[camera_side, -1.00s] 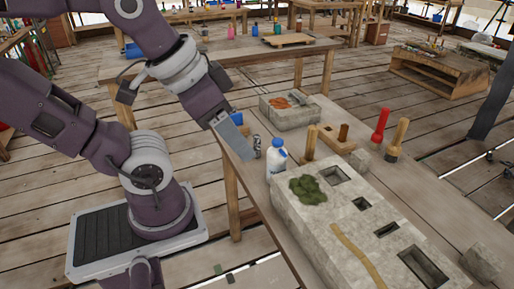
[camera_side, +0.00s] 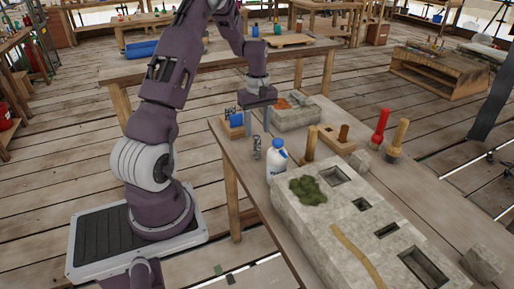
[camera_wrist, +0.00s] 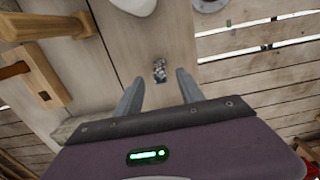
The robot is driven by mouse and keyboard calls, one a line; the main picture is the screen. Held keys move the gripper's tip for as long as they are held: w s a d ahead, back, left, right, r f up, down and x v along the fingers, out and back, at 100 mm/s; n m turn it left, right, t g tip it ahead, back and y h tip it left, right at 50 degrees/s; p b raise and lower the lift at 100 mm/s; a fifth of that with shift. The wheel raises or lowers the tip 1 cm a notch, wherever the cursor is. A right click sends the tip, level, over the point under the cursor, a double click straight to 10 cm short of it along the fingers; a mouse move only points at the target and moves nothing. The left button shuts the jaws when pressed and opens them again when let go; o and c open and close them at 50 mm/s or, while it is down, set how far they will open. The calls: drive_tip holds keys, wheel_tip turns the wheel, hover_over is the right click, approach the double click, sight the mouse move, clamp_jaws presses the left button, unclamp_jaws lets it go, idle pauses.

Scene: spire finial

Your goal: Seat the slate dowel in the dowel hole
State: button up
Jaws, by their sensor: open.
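The slate dowel appears to be the small speckled grey cylinder (camera_side: 257,147) standing upright on the table beside the bottle. It also shows in the wrist view (camera_wrist: 159,70), near the line between the fingertips. My gripper (camera_side: 257,131) points down above and slightly behind it, open and empty, with both fingers apart from it. The gripper's fingers also show in the wrist view (camera_wrist: 161,78). The long stone block (camera_side: 299,216) has several dark rectangular recesses in its top, among them a square one (camera_side: 334,175) and a small one (camera_side: 362,205). I cannot tell which is the dowel hole.
A white bottle with a blue cap (camera_side: 278,162) stands close to the dowel. A wooden block with pegs (camera_side: 337,143), a red-handled tool (camera_side: 379,128) and a smaller stone block (camera_side: 297,116) are nearby. Green moss (camera_side: 307,190) lies on the long block.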

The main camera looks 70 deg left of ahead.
sight(257, 136)
drive_tip(key=f, duration=0.5)
drive_tip(key=shift+a+f, duration=0.25)
drive_tip(key=shift+a, duration=0.05)
clamp_jaws()
drive_tip(key=shift+r, duration=0.1)
